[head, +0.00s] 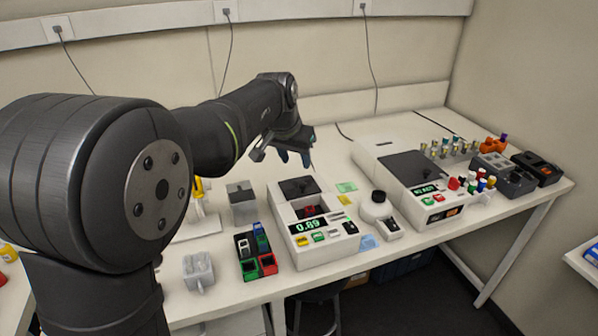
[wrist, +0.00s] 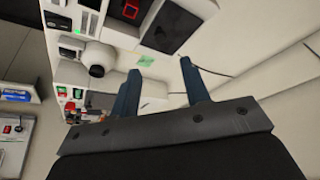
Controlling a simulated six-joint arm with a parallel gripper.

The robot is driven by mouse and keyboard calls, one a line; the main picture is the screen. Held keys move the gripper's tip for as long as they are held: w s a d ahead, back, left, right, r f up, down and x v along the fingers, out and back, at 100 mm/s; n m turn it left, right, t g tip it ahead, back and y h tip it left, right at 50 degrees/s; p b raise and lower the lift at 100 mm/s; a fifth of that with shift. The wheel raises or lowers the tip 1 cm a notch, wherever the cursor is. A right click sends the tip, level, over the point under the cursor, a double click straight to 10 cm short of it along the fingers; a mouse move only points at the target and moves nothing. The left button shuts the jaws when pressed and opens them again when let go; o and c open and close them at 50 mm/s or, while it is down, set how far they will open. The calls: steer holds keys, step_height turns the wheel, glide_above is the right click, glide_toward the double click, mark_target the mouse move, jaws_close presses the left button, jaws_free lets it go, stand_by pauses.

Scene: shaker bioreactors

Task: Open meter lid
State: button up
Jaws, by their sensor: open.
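The meter (head: 285,222) is a white box on the bench with a lit display reading 0.89 and coloured buttons on its front. A dark lid panel (head: 300,187) lies on its top towards the back, with a dark well showing red in front of it. In the wrist view the dark panel (wrist: 172,25) and the red square are at the top edge, partly cut off. I cannot tell whether the panel is shut or slid back. My gripper (head: 293,158) is open and empty, its blue fingers (wrist: 160,70) apart, above the bench behind the meter.
A rack of coloured cuvettes (head: 246,246) and a grey box (head: 241,203) stand left of the meter. A small round-topped device (head: 377,208) stands right of it, then a larger white instrument (head: 378,158) and vials. Bare bench (head: 335,148) lies behind.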

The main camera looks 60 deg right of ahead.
mark_target(303, 184)
steer(key=v, duration=0.6)
steer(key=shift+a+r, duration=0.2)
steer(key=shift+r, duration=0.15)
steer(key=shift+f, duration=0.1)
steer(key=x, duration=1.7)
steer(key=shift+d+f, duration=0.15)
steer(key=shift+d, duration=0.05)
steer(key=shift+s+a, duration=0.1)
steer(key=shift+r, duration=0.4)
steer(key=v, duration=1.6)
steer(key=shift+a+r, duration=0.2)
steer(key=shift+r, duration=0.1)
